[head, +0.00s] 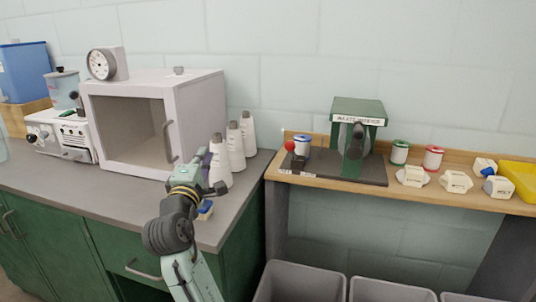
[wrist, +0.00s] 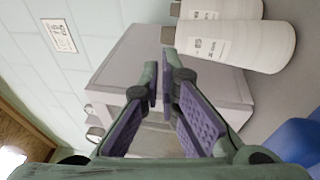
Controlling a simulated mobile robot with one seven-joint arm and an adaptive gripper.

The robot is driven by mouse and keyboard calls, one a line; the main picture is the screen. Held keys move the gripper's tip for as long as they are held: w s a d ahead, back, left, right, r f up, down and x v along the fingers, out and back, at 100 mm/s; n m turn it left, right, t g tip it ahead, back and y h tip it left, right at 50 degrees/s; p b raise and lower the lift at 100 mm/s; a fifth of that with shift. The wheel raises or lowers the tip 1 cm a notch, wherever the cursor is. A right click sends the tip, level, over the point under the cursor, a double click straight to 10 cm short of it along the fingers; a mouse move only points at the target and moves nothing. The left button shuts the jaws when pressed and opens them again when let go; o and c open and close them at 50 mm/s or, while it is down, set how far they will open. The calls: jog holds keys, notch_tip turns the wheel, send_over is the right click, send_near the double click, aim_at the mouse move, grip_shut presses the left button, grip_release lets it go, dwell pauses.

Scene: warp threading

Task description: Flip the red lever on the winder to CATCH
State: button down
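The winder (head: 348,160) is a green machine on a dark base plate, on the wooden shelf at the right in the head view. Its red lever knob (head: 290,146) stands at the left end of the base, beside a white spool with a blue top (head: 302,146). Small labels (head: 284,171) lie along the base's front edge, too small to read. My gripper (head: 209,153) is over the grey counter, left of the winder and well apart from it. In the wrist view its purple-padded fingers (wrist: 160,83) come together at the tips, with nothing between them. The lever is not visible there.
White thread cones (head: 236,147) stand close to my gripper, with a white oven-like box (head: 150,80) behind and left. A small blue-topped item (head: 205,208) lies near the counter edge. Spools, labelled white pieces (head: 456,181) and a yellow tray (head: 520,176) occupy the shelf's right. Grey bins (head: 300,282) stand below.

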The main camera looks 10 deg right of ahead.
aim_at(294, 154)
jog(key=w+d+f+g+h, duration=0.1)
jog(key=d+f+g+h, duration=0.2)
jog(key=d, duration=0.8)
notch_tip(294, 154, down, 2)
jog(key=shift+w+f+h, duration=0.1)
jog(key=shift+w+h, duration=0.15)
jog(key=shift+h, duration=0.75)
jog(key=w+d+p, duration=0.1)
jog(key=w+d, duration=0.1)
jog(key=w+d+r+p, duration=0.1)
jog(key=w+d, duration=0.1)
jog(key=w, duration=0.1)
jog(key=w+d+p, duration=0.1)
jog(key=w+d, duration=0.2)
jog(key=shift+w+r+p, duration=0.2)
jog(key=shift+p, duration=0.1)
jog(key=shift+s+d, duration=0.1)
jog(key=shift+d, duration=0.35)
jog(key=shift+r+m, duration=0.1)
jog(key=shift+m, duration=0.3)
